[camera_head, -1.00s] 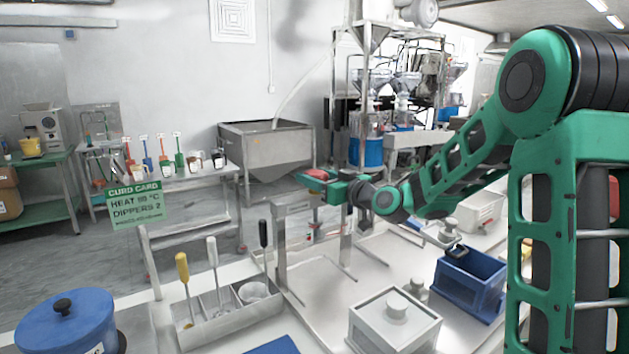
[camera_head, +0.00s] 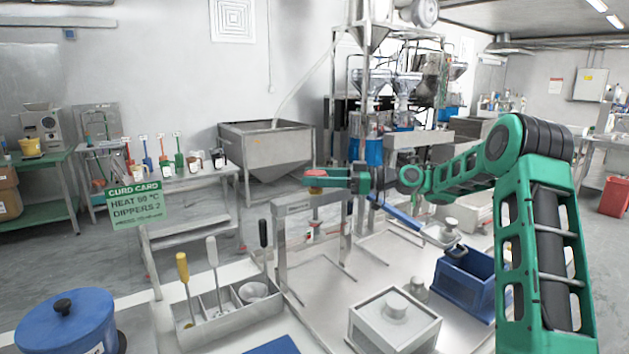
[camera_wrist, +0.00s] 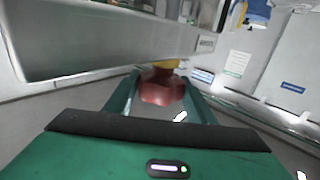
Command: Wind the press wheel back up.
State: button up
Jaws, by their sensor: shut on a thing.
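The press is a grey metal frame (camera_head: 308,200) standing on the white table. Its red press wheel (camera_head: 316,173) sits at the top of the frame. My gripper (camera_head: 314,181) reaches in from the right at wheel height and is shut on the wheel. In the wrist view the red wheel (camera_wrist: 161,88) lies between my two green fingers (camera_wrist: 162,100), with a yellow part just beyond it. The lower part of the press is small and partly hidden in the head view.
A grey lidded box (camera_head: 394,322), a blue bin (camera_head: 468,280) and a tool caddy (camera_head: 226,315) stand on the table. A blue lidded pot (camera_head: 66,325) is at front left. A steel hopper (camera_head: 265,148) stands behind the press. The table just before the frame is clear.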

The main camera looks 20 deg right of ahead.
aim_at(315, 171)
jog(key=shift+w+d+n+g+y, duration=0.15)
jog(key=shift+n+g+y, duration=0.15)
jog(key=shift+n+g, duration=0.7)
jog(key=shift+w+d+n+g+y, duration=0.25)
jog(key=shift+n+g, duration=0.35)
jog(key=shift+g, duration=0.8)
jog(key=shift+s+a+r+n+g, duration=0.1)
jog(key=shift+n+g, duration=0.3)
jog(key=shift+g, duration=0.25)
jog(key=shift+a+n+g, duration=0.1)
jog(key=shift+n+g, duration=0.3)
jog(key=shift+g, duration=0.25)
jog(key=shift+s+a+n+g+h, duration=0.1)
jog(key=shift+n+g+h, duration=0.55)
jog(key=shift+n+g, duration=1.1)
jog(key=shift+n+g+h, duration=0.6)
jog(key=shift+n+g, duration=0.45)
jog(key=shift+g, duration=1.3)
jog(key=o, duration=1.1)
jog(key=shift+c, duration=0.2)
jog(key=shift+w+r, duration=0.15)
jog(key=shift+r, duration=0.85)
jog(key=shift+w+r, duration=0.1)
jog(key=shift+r, duration=0.9)
jog(key=s+a+r, duration=0.6)
jog(key=a, duration=0.4)
jog(key=shift+s+r, duration=0.15)
jog(key=shift+r, duration=0.25)
